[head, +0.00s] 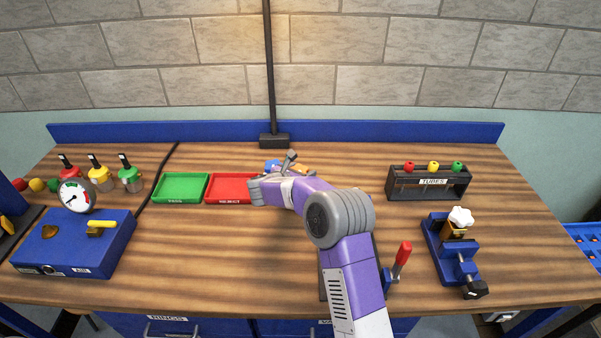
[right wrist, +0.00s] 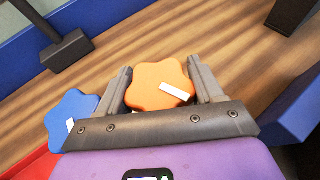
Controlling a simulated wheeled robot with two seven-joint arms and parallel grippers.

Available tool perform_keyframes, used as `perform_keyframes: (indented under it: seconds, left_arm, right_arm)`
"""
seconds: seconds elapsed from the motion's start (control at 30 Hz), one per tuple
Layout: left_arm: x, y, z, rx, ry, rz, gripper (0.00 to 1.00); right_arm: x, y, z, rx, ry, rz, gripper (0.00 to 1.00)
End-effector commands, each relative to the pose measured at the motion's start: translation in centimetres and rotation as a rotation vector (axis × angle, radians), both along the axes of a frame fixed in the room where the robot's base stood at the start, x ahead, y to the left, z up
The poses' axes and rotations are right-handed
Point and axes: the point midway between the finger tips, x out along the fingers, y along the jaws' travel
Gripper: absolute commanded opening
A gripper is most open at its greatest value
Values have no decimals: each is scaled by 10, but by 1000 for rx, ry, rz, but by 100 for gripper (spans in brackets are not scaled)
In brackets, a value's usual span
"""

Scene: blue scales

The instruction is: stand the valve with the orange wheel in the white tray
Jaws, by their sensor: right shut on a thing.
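The orange wheel (right wrist: 158,85) of the valve sits between the two fingers of my right gripper (right wrist: 160,80), which is shut on it. The wheel has a lobed rim and a white label; the valve body below it is hidden. In the head view my right gripper (head: 289,159) is at the back middle of the bench, largely covered by my own arm. A valve with a blue wheel (right wrist: 70,117) stands just left of the gripper in the right wrist view, and its wheel (head: 271,166) shows in the head view. I cannot make out the white tray. My left gripper is not in view.
A red tray (head: 230,202) and a green tray (head: 181,201) lie left of the gripper. A black post base (head: 273,140) stands behind. A tube rack (head: 430,195) and a blue vise (head: 437,237) are at right. Bench between gripper and rack is clear.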

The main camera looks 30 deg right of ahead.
Motion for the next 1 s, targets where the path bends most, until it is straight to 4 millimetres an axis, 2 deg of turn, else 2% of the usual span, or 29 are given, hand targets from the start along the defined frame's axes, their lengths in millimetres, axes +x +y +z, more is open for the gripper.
perform_keyframes:
  seconds: [0.17,0.2,0.27,0.67,1.0]
  left_arm:
    - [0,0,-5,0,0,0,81]
    - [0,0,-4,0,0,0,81]
    - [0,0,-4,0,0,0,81]
    - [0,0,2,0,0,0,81]
    - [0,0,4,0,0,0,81]
  right_arm:
    - [0,0,-2,-2,-3,0,0]
    - [0,0,-3,0,0,0,69]
    - [0,0,-2,0,0,0,77]
    - [0,1,3,0,0,1,77]
    - [-29,60,29,0,0,4,77]
